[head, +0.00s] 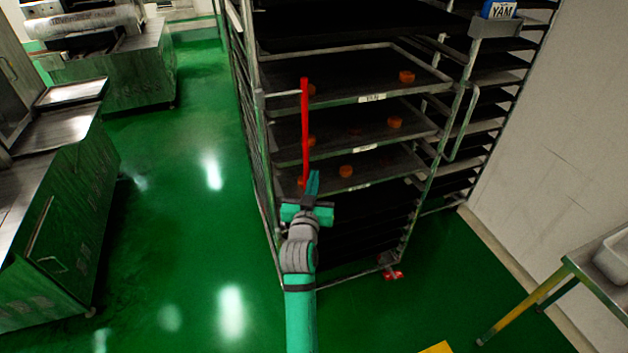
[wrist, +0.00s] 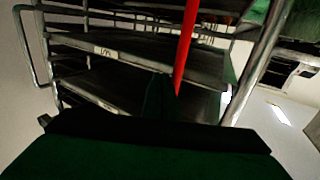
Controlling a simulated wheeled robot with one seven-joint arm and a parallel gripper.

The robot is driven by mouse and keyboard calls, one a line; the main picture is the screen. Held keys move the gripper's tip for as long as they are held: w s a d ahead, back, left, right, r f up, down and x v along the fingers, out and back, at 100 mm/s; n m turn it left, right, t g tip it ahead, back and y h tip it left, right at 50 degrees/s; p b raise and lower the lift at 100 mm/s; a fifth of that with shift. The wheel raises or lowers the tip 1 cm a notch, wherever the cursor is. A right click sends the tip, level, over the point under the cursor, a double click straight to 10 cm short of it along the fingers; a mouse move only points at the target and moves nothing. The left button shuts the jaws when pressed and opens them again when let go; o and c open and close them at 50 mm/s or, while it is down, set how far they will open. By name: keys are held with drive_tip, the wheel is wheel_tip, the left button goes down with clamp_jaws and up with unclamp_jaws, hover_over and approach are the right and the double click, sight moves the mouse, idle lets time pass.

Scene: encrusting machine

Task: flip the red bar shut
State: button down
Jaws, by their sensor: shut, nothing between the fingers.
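The red bar (head: 304,125) hangs upright at the front left of the tray rack (head: 264,180), in front of the tray fronts. In the wrist view the red bar (wrist: 185,48) runs down from the top edge to just beside my fingertips. My gripper (head: 313,178) is shut and empty at the bar's lower end. Its fingers (wrist: 160,92) point toward the rack, close to the bar. I cannot tell whether they touch it. The lowest end of the bar is partly hidden by my gripper.
Trays with several orange pieces (head: 395,122) fill the rack. A label reading YAM (head: 501,10) sits in a holder at the upper right. A steel machine (head: 50,215) stands at the left, and a table (head: 590,285) at the right. The green floor (head: 190,230) between is clear.

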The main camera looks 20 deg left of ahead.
drive_tip(key=shift+s+d, duration=0.1)
drive_tip(key=s+d, duration=1)
drive_tip(key=s+d+f, duration=0.3)
drive_tip(key=s+f, duration=0.7)
drive_tip(key=s, duration=0.1)
drive_tip(key=s+d+f+g+h, duration=0.1)
drive_tip(key=s+d+f, duration=0.1)
drive_tip(key=s, duration=1.4)
drive_tip(key=s+d+f+m+g+h, duration=0.1)
drive_tip(key=s+d, duration=0.1)
drive_tip(key=s, duration=1.4)
drive_tip(key=shift+f, duration=0.4)
